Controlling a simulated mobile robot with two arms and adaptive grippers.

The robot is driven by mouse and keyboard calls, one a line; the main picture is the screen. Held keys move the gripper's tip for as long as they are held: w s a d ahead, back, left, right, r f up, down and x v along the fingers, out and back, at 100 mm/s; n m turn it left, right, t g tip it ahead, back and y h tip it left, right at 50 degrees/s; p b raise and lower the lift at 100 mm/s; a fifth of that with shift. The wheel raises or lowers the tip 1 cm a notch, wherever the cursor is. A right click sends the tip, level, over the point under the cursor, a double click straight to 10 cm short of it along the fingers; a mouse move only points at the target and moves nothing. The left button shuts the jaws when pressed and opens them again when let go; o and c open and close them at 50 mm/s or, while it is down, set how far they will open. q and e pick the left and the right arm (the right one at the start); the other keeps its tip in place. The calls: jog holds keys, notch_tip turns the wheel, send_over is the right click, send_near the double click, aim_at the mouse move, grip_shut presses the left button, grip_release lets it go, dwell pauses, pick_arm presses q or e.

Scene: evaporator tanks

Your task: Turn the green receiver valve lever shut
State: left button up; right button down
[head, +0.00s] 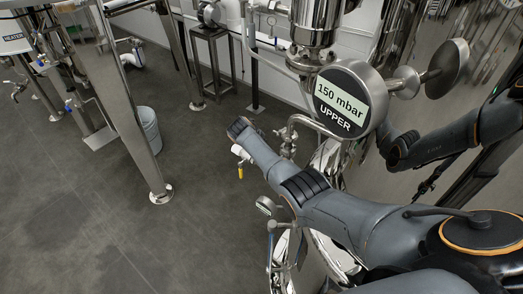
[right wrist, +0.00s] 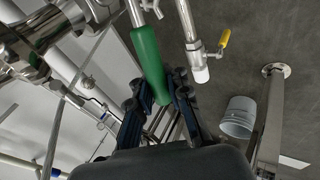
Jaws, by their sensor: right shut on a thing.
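The green lever (right wrist: 148,55) shows in the right wrist view as a long green grip hanging from a metal stem. Its lower end lies between the two dark fingers of my right gripper (right wrist: 160,98), which is shut on it. In the head view my arm reaches from the lower right, and the dark end of the right gripper (head: 237,127) is near the middle. The lever cannot be made out there. My left gripper is not in view.
A yellow-handled valve (right wrist: 224,39) with a white end is close beside the right gripper. The round UPPER gauge (head: 346,98) reads 150 mbar. A grey bucket (head: 147,128) stands by a metal leg (head: 140,140). The floor at left is open.

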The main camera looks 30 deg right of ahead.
jog(key=shift+s+a+f+n+g+h+b, duration=0.1)
jog(key=shift+a+f+n+g+h+b, duration=0.1)
jog(key=shift+f+g+b, duration=0.7)
jog(key=shift+a+f+n+g+h+b, duration=0.15)
jog(key=shift+f+b, duration=0.25)
jog(key=shift+b, duration=0.95)
jog(key=c, duration=1.4)
grip_release()
jog(key=shift+o, duration=0.5)
jog(key=shift+r, duration=0.3)
jog(key=shift+d, duration=0.1)
jog(key=shift+a+r, duration=0.25)
jog(key=shift+r, duration=0.25)
jog(key=v, duration=1.1)
jog(key=shift+s+a+f, duration=0.1)
